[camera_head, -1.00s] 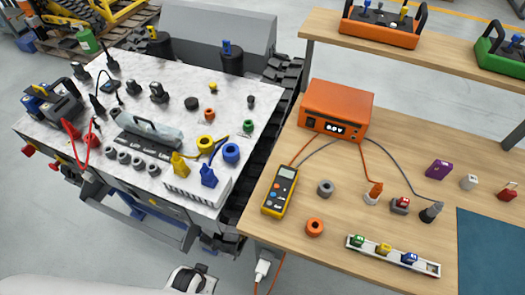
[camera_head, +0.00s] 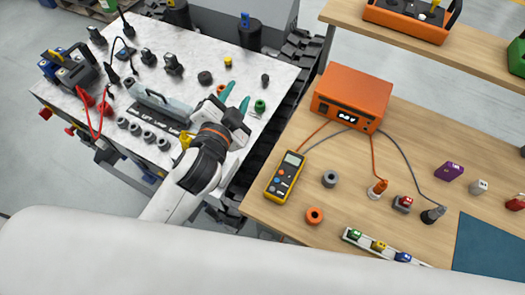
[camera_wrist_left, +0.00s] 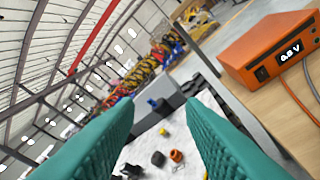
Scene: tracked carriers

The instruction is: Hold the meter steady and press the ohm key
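The meter (camera_head: 284,177) is a yellow-edged, dark-faced handheld with a pale screen and small coloured keys. It lies on the wooden bench, left of a grey ring. Its key labels are too small to read, so I cannot tell which is the ohm key. My left gripper (camera_head: 237,96) has teal fingers spread apart with nothing between them. It is above the right part of the white-topped table, up and left of the meter and apart from it. The open fingers (camera_wrist_left: 160,105) also show in the left wrist view, where the meter is not visible. My right gripper is not in view.
An orange power supply (camera_head: 352,97) stands behind the meter, with leads running over the bench. A grey ring (camera_head: 330,179) and an orange ring (camera_head: 314,216) lie close to the meter. A connector rail (camera_head: 352,235) is at the front. The left table (camera_head: 215,55) is cluttered.

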